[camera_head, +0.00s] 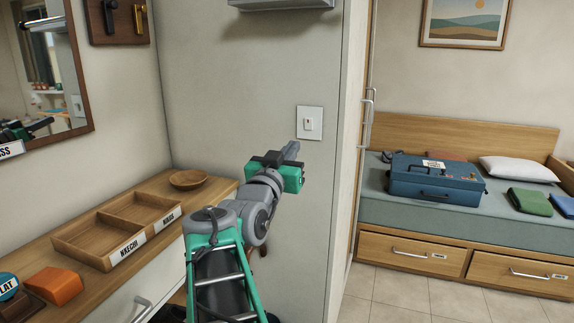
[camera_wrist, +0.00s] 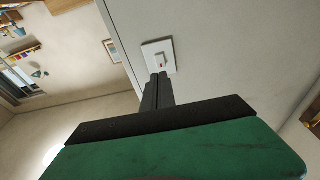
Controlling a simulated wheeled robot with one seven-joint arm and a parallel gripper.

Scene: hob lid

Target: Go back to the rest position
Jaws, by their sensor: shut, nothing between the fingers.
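My gripper (camera_head: 291,151) is raised in front of the grey wall panel, its fingers together and empty. It points toward a white wall switch (camera_head: 310,123), just below and left of it in the head view. In the wrist view the closed fingers (camera_wrist: 159,78) reach up to the lower edge of the switch plate (camera_wrist: 159,57). I cannot tell whether the fingertips touch the plate. A small red mark shows on the switch in the wrist view.
A wooden counter at left holds a two-part labelled tray (camera_head: 85,247), a wooden bowl (camera_head: 189,179) and an orange block (camera_head: 54,286). A mirror (camera_head: 45,70) hangs above. At right, a bed carries a blue case (camera_head: 436,180) and white pillow (camera_head: 518,169). Tiled floor (camera_head: 400,293) is clear.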

